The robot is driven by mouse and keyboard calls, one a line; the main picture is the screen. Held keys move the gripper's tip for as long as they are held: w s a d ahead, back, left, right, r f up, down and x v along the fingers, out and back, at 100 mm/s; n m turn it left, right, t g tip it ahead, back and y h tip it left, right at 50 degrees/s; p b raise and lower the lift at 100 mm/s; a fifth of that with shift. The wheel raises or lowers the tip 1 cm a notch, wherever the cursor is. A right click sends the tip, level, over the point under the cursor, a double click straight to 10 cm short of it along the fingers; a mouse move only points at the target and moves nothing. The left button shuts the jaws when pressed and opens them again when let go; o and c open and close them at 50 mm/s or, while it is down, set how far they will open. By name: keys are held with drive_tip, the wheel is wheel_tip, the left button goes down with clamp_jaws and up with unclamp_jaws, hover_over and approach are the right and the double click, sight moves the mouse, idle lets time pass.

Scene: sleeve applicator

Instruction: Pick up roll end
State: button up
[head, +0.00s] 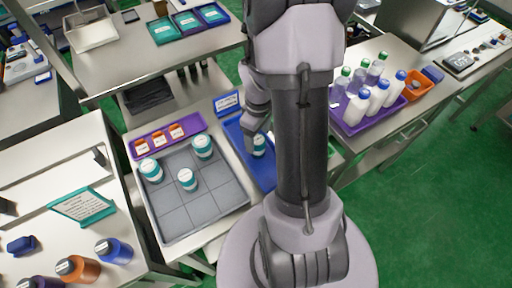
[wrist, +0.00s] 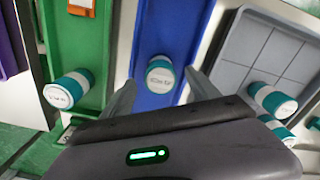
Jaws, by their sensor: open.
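A short white-and-teal roll (head: 259,147) with a printed white end stands on the blue tray (head: 236,139), partly hidden by my arm in the head view. In the wrist view the same roll (wrist: 158,76) sits on the blue tray (wrist: 165,25), between the two fingers of my gripper (wrist: 160,92). The gripper is open; its fingers are apart on either side of the roll, and I cannot tell whether they touch it. The label on the roll's end is too small to read surely.
The grey gridded tray (head: 195,220) holds similar rolls (head: 187,180). A purple tray (head: 167,137) with orange-capped pieces lies behind it. In the wrist view a green tray (wrist: 90,45) with another roll (wrist: 70,90) is at the left. White bottles (head: 377,98) stand on the right table.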

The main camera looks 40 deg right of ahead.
wheel_tip(320, 180, down, 6)
drive_tip(key=shift+r+b, duration=0.15)
drive_tip(key=shift+b, duration=1.1)
drive_tip(key=shift+r, duration=0.15)
drive_tip(key=shift+c, duration=0.7)
drive_tip(key=c, duration=1.3)
drive_tip(key=shift+c, duration=0.2)
drive_tip(key=shift+r, duration=0.1)
